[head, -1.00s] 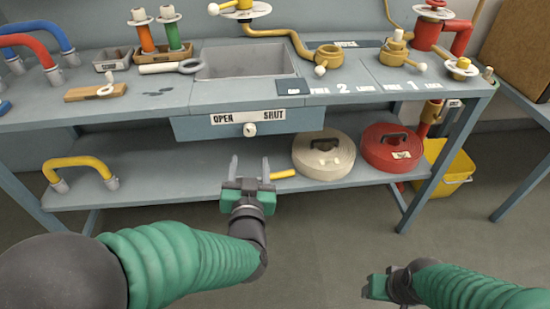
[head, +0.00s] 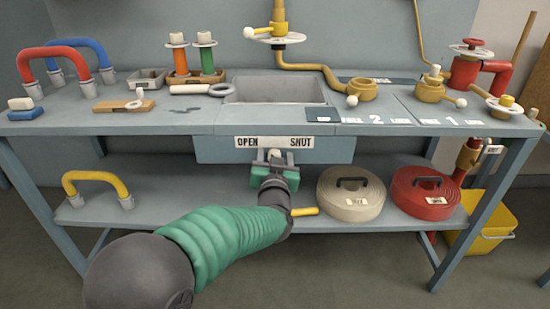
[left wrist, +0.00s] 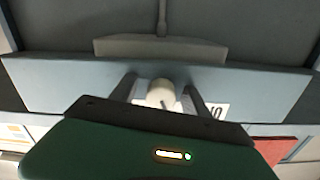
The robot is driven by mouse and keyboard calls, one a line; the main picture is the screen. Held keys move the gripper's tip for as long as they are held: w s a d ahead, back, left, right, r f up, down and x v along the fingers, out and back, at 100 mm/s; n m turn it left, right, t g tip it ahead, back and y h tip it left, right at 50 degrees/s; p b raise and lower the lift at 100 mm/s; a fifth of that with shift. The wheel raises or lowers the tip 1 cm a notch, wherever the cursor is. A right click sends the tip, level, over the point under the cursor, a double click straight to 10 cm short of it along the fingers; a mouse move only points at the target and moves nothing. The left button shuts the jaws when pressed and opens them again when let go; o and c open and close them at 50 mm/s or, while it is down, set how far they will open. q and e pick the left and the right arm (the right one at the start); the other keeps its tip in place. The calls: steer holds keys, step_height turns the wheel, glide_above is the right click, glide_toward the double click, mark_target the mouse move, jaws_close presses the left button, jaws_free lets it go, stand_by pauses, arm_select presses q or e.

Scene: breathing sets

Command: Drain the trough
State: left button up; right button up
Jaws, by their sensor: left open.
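The trough (head: 275,91) is a grey basin set into the bench top. Below it, the blue-grey front panel (head: 220,150) carries a white plate (head: 275,142) reading OPEN at left and SHUT at right. A pale round knob (head: 274,154) sticks out below the middle of that plate. My left gripper (head: 274,160) is open at the knob, mostly hiding it in the head view. In the left wrist view, the knob (left wrist: 160,93) sits between the two fingers, with a visible gap on either side. My right gripper is out of view.
Yellow piping (head: 315,68) and a red valve (head: 466,66) stand at the bench's back right. On the lower shelf lie a cream hose coil (head: 340,207), a red hose coil (head: 407,207) and a yellow handle (head: 95,177). A yellow bucket (head: 495,223) stands at right.

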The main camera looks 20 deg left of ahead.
arm_select(q)
steer(key=shift+w+a, duration=0.15)
steer(key=shift+w, duration=0.05)
jaws_close()
stand_by(0.3)
steer(key=shift+n, duration=0.4)
steer(key=n, duration=0.5)
steer(key=shift+n+b, duration=0.3)
steer(key=shift+b, duration=0.05)
steer(key=n+b, duration=0.1)
steer(key=n, duration=0.2)
steer(key=shift+f+n, duration=0.15)
steer(key=shift+n, duration=0.15)
steer(key=shift+n+b, duration=0.65)
steer(key=shift+n, duration=0.85)
